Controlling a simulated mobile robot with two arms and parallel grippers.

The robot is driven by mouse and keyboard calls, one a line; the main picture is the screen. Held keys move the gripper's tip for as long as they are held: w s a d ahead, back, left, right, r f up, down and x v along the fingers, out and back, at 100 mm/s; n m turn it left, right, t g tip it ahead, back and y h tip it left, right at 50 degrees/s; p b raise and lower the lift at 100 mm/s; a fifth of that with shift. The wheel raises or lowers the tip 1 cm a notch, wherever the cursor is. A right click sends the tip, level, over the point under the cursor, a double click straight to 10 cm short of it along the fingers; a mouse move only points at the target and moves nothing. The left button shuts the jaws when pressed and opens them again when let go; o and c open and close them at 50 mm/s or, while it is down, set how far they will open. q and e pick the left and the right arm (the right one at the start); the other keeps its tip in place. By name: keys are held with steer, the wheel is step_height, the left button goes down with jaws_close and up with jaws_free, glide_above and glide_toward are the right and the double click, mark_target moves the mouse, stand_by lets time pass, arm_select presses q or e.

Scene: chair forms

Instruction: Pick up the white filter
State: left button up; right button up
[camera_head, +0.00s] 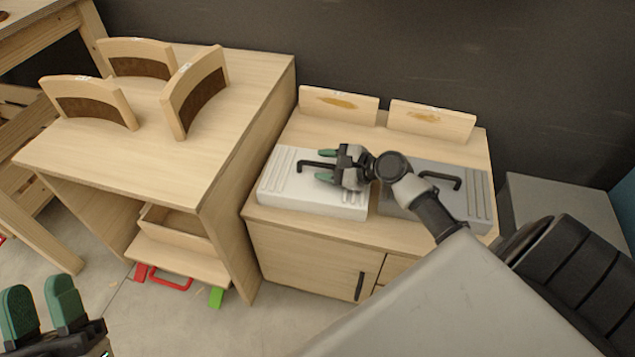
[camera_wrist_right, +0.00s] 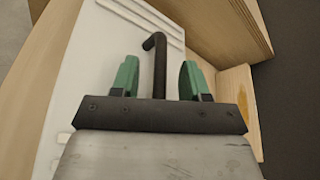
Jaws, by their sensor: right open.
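The white filter (camera_head: 292,196) is a flat white ribbed box with a black bar handle (camera_head: 315,165), lying on the low wooden cabinet. My right gripper (camera_head: 322,165) is over this filter, its green fingers apart. In the right wrist view, the black handle (camera_wrist_right: 158,62) shows between the fingertips of the right gripper (camera_wrist_right: 158,78), with a gap on each side; contact is not visible. The white filter (camera_wrist_right: 92,70) fills much of that view's left side. My left gripper (camera_head: 40,305) is open and empty at the lower left, far from the filter.
A grey filter (camera_head: 480,200) with a similar handle lies to the right, partly behind my right arm. Two wooden boards (camera_head: 338,104) (camera_head: 432,120) stand behind the filters. A higher wooden table (camera_head: 150,150) with curved wooden pieces (camera_head: 195,90) stands left. A dark wall closes the back.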

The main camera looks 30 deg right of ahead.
steer(key=shift+w+a+f, duration=0.1)
steer(key=shift+w, duration=0.05)
jaws_close()
stand_by(1.4)
